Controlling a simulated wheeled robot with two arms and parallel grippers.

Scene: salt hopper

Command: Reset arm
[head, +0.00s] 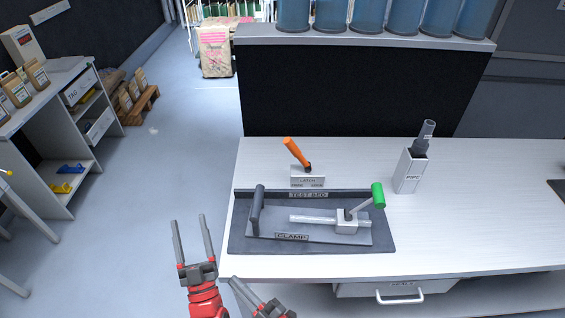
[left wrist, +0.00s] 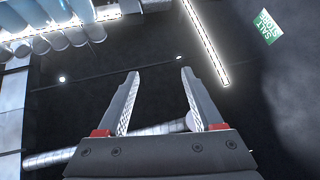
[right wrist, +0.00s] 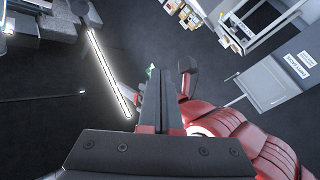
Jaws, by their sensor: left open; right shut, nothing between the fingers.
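My left gripper (head: 192,240) is open and empty, left of the white bench's front left corner, fingers pointing up in the head view. In the left wrist view its two fingers (left wrist: 158,100) stand apart with nothing between them, facing the dark ceiling. My right gripper (head: 250,294) is at the bottom of the head view, just right of the left one and in front of the bench. In the right wrist view its fingers (right wrist: 161,104) are together, with nothing held. Part of my red arm shows beside them.
The white bench (head: 460,240) holds a dark test bed tray (head: 240,243) with a clamp, a green-knobbed lever (head: 378,195), an orange-handled tool (head: 296,152) in a block, and a grey holder (head: 409,172). A shelf unit (head: 55,160) stands left. Floor between is clear.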

